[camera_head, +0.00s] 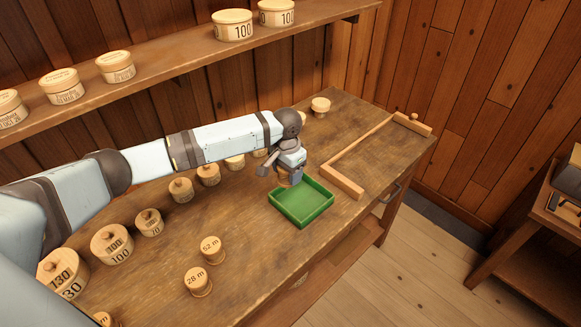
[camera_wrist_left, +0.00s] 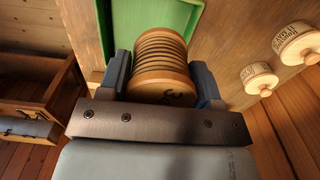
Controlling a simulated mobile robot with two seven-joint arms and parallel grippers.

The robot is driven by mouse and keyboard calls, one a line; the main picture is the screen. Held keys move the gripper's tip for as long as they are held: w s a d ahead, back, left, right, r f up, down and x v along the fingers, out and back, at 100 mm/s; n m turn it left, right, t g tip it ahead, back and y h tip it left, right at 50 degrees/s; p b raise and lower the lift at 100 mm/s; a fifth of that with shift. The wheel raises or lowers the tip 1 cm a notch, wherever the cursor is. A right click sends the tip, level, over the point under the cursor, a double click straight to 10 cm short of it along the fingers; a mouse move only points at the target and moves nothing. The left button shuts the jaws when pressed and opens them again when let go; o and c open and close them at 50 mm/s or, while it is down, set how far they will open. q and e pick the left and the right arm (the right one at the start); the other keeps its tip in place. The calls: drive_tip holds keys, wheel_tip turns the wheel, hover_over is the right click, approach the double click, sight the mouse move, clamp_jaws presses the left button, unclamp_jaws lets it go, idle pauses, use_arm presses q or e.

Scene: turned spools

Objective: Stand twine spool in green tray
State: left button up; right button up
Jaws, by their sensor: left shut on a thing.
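The twine spool (camera_wrist_left: 160,65) is light wood with cord wound in ridges around it. It sits between the two fingers of my left gripper (camera_wrist_left: 161,78), which is shut on it. In the head view the left gripper (camera_head: 282,172) is at the back left edge of the green tray (camera_head: 302,204), and a small part of the spool (camera_head: 285,180) shows under it. The tray is square, low-walled and looks empty. Its green wall also shows beyond the spool in the left wrist view (camera_wrist_left: 145,22). I cannot tell whether the spool touches the tray. My right gripper is out of view.
Two spools, marked 52 m (camera_head: 212,249) and 28 m (camera_head: 198,282), stand on the workbench (camera_head: 250,270) left of the tray. Several lidded round boxes (camera_head: 112,245) line the back. A wooden rail (camera_head: 345,183) lies right of the tray. A shelf (camera_head: 190,62) with boxes hangs above.

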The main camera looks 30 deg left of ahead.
use_arm(q)
drive_tip(key=shift+w+d+f, duration=0.15)
drive_tip(key=shift+w+f, duration=0.05)
drive_tip(key=shift+w, duration=0.4)
drive_tip(key=shift+s+f+b, duration=0.15)
drive_tip(key=shift+f+b, duration=0.5)
drive_tip(key=shift+b, duration=0.1)
drive_tip(key=b, duration=0.6)
hover_over(290, 203)
wheel_tip(290, 203, down, 5)
drive_tip(key=shift+f, duration=0.15)
drive_tip(key=shift+f+p, duration=0.35)
drive_tip(key=shift+p, duration=0.1)
drive_tip(key=shift+f, duration=1.6)
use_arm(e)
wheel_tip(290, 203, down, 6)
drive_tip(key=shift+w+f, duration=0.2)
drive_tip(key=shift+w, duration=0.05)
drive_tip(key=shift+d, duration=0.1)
use_arm(q)
drive_tip(key=o, duration=1)
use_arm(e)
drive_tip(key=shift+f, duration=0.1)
